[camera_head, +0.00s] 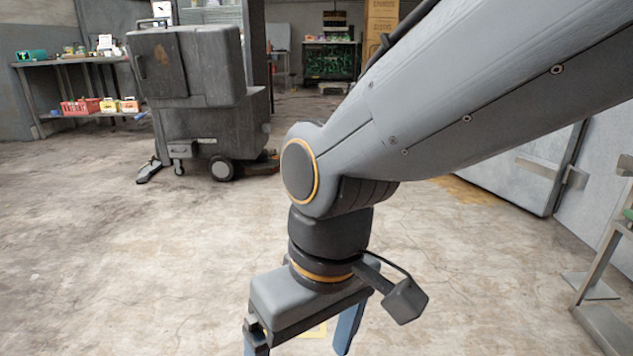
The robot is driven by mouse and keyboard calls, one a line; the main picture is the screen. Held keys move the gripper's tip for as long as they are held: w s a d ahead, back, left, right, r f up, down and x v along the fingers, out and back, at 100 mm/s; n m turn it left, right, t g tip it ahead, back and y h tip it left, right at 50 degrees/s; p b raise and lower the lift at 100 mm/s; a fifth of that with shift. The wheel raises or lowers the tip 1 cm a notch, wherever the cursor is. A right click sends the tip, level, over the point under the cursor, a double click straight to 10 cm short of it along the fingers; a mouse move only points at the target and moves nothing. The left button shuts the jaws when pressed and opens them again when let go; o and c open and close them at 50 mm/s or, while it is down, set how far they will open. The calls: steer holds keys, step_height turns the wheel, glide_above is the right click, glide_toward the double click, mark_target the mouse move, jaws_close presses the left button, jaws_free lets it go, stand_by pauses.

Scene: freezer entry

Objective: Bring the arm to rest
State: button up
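My arm (460,105) reaches in from the upper right, and its wrist bends straight down near the middle of the view. My gripper (300,345) hangs below the wrist, pointing at the floor. Its two blue-grey fingers stand wide apart, one at the left and one at the right. The lower fingertips are cut off by the bottom edge. A patch of floor with a small yellow mark shows between the fingers, and no held object is seen there.
A grey floor-cleaning machine (196,95) stands behind at the left. A metal shelf (70,62) with baskets is at the far left. A grey door (515,165) and a metal stand (603,270) are at the right. The concrete floor (130,260) at the left front is clear.

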steer(key=shift+d+r+p, duration=0.1)
steer(key=shift+r+p, duration=0.6)
steer(key=shift+r, duration=0.1)
steer(key=shift+r+m+p, duration=0.35)
steer(key=shift+r+m, duration=0.05)
steer(key=d+r+m+p, duration=0.2)
steer(key=d+r+p, duration=0.5)
steer(key=p, duration=0.5)
steer(key=d+r+m+h+p, duration=0.1)
steer(key=d+r+m+p, duration=0.1)
steer(key=d+r+p, duration=0.5)
steer(key=d+r+m+p, duration=0.2)
steer(key=d+r+p, duration=0.4)
steer(key=r+p, duration=0.9)
steer(key=p, duration=0.4)
steer(key=shift+d+m+h, duration=0.3)
steer(key=shift+d, duration=0.1)
steer(key=shift+f, duration=0.1)
